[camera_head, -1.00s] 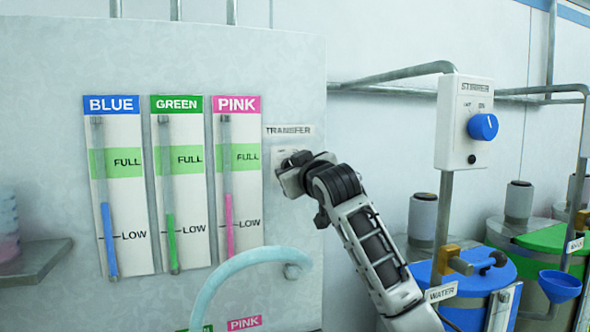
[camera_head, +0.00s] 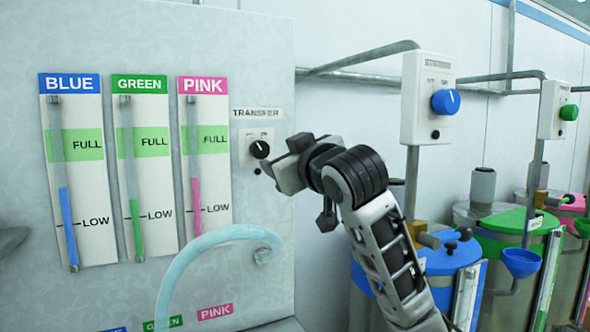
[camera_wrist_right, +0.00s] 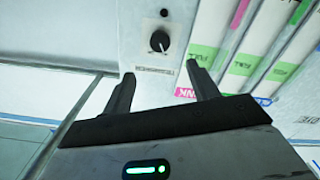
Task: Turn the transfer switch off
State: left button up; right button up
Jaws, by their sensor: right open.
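The transfer switch is a small black knob (camera_head: 260,149) on a white plate under the TRANSFER label (camera_head: 257,113). Its pale pointer mark seems to lean to the upper left in the head view, towards the left of two tiny words. My right gripper (camera_head: 277,172) is just right of and below the knob, apart from it. In the right wrist view the knob (camera_wrist_right: 159,41) is upside down, beyond and between the two spread fingers (camera_wrist_right: 164,90). The gripper is open and empty. My left gripper is not in view.
Blue, green and pink level gauges (camera_head: 139,165) are left of the switch. A pale hose (camera_head: 215,240) curves out below it. On the right are a stirrer box with a blue knob (camera_head: 445,102), another box with a green knob (camera_head: 569,112), and drums with a blue lid (camera_head: 445,257).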

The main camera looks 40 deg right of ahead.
jog(key=v, duration=0.3)
jog(key=shift+s, duration=0.15)
dwell(0.5)
